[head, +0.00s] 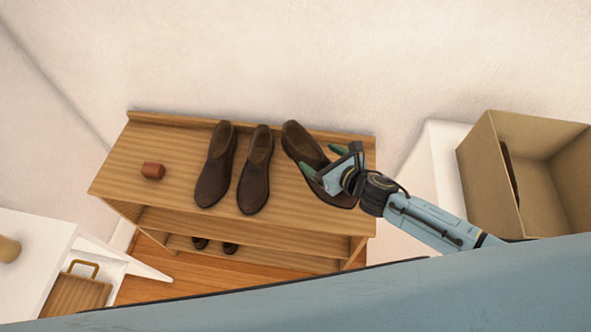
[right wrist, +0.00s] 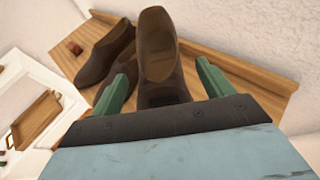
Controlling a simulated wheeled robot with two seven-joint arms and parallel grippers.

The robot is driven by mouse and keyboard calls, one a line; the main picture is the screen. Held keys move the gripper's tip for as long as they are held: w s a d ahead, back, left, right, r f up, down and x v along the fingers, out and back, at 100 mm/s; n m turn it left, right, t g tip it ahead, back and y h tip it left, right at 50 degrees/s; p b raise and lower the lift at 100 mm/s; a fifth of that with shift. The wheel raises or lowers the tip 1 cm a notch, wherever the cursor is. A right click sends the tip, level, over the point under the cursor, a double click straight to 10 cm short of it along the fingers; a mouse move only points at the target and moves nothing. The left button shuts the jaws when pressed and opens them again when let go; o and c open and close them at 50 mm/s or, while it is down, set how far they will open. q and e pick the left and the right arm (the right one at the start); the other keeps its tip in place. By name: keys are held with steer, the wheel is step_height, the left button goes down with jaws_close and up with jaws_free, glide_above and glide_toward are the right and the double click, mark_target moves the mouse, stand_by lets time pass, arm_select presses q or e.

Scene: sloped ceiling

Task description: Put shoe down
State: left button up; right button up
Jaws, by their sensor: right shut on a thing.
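A brown shoe (head: 304,146) is in my right gripper (head: 322,164), at the right end of the wooden shoe rack's top (head: 150,140). The green fingers sit on either side of this shoe. In the right wrist view the shoe (right wrist: 157,50) stands between the fingers of my right gripper (right wrist: 162,85). I cannot tell whether its sole touches the rack. Two more brown shoes, a left one (head: 214,170) and a right one (head: 256,172), stand side by side on the rack top to its left. My left gripper is not in view.
A small reddish-brown pot (head: 153,171) stands on the rack top at the left. Dark shoes (head: 230,248) show on a lower shelf. An open cardboard box (head: 545,205) with a dark item inside stands at the right. White furniture (head: 35,240) is at the lower left.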

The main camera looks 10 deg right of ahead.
steer(key=shift+f+b, duration=4.8)
steer(key=shift+f, duration=0.1)
steer(key=shift+f, duration=0.15)
steer(key=o, duration=1.2)
